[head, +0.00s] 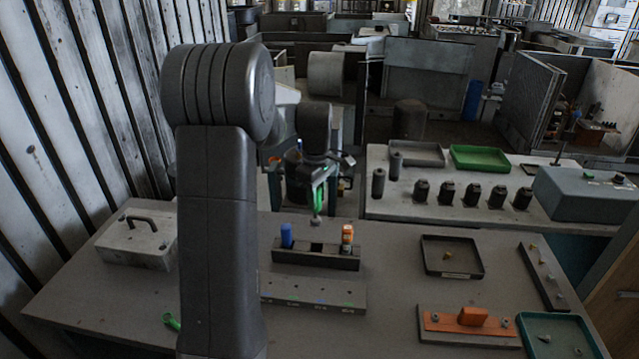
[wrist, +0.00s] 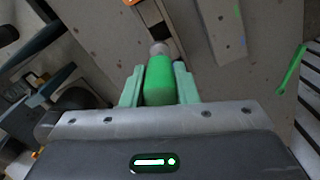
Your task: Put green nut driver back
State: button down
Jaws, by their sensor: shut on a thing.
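My gripper (head: 318,188) is shut on the green nut driver (wrist: 158,82), with a pale green finger on each side of its handle in the wrist view. The driver's metal end (wrist: 158,49) points away from my gripper. In the head view the driver hangs above and behind the dark tool rack (head: 315,263), clear of it. A blue-handled driver (head: 287,236) stands at the rack's left and an orange-handled one (head: 347,236) at its right. The middle between them is empty. The rack also shows partly at the top of the wrist view (wrist: 174,43).
A grey block with small marks (head: 313,291) lies in front of the rack. A dark tray (head: 430,262) and an orange fixture (head: 440,322) are to the right. A grey case (head: 135,245) and a green object (head: 171,321) are at left. Dark cylinders (head: 447,193) stand on the back table.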

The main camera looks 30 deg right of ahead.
aim_at(317, 220)
jog(key=shift+f, duration=0.1)
jog(key=shift+s+f+b, duration=0.1)
jog(key=shift+f+b, duration=0.35)
notch_tip(317, 220, down, 6)
jog(key=b, duration=0.4)
jog(key=shift+r, duration=0.2)
jog(key=shift+f+b, duration=0.4)
jog(key=shift+f, duration=0.3)
jog(key=shift+f, duration=0.2)
jog(key=shift+f+b, duration=0.5)
jog(key=shift+f, duration=0.5)
jog(key=shift+f+b, duration=0.7)
jog(key=shift+f, duration=0.4)
